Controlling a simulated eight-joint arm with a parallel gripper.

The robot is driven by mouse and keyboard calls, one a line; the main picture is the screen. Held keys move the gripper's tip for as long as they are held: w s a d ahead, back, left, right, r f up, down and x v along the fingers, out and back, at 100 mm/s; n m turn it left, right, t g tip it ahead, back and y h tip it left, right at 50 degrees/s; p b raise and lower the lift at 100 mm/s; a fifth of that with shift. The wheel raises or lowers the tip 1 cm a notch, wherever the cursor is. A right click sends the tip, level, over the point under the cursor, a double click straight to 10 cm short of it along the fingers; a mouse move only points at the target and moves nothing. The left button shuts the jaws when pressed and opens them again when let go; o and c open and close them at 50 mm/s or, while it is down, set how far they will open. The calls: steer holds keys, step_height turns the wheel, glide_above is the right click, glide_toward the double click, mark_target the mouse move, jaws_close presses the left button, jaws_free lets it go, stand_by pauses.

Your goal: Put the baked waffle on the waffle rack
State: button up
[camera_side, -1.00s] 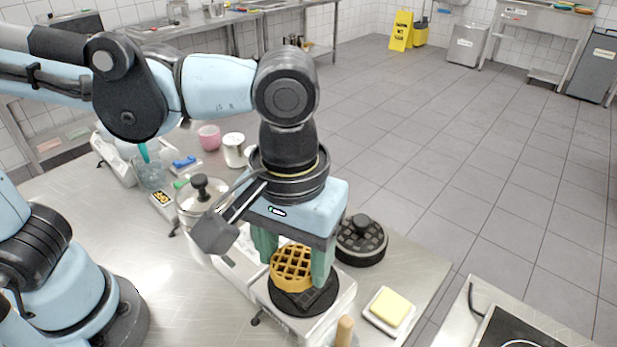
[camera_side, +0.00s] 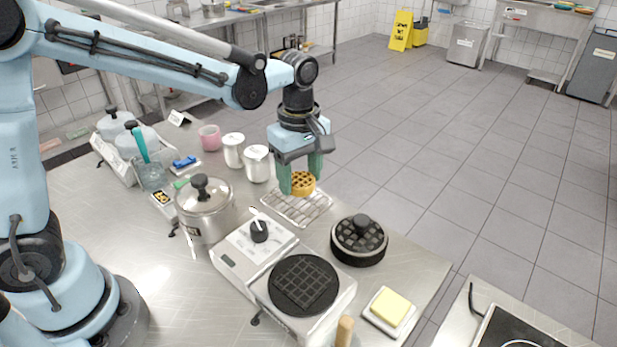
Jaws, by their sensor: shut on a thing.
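My gripper (camera_side: 301,186) is shut on the golden waffle (camera_side: 303,183), which sits between its two green fingers. The waffle rack (camera_side: 297,207) is a flat wire rack on the steel counter, directly below the gripper. The waffle is over the rack's far part, low and close to it; I cannot tell whether it touches the wires. The waffle iron's round dark plate (camera_side: 303,285) is bare, on its white base. Its dark gridded lid (camera_side: 359,240) with a knob lies on the counter to the right.
A lidded steel pot (camera_side: 204,208) stands left of the rack. White canisters (camera_side: 257,163) and a pink cup (camera_side: 209,138) stand behind it. A butter dish (camera_side: 390,308) is at the front right. The counter's right edge runs close beside the rack.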

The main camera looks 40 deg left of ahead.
mark_target(296, 200)
steer(key=w+a+f, duration=0.2)
steer(key=a, duration=0.1)
steer(key=shift+w+a+f, duration=0.3)
steer(key=shift+f, duration=2.05)
steer(key=shift+f, duration=0.1)
steer(key=o, duration=1.1)
steer(key=shift+c, duration=0.2)
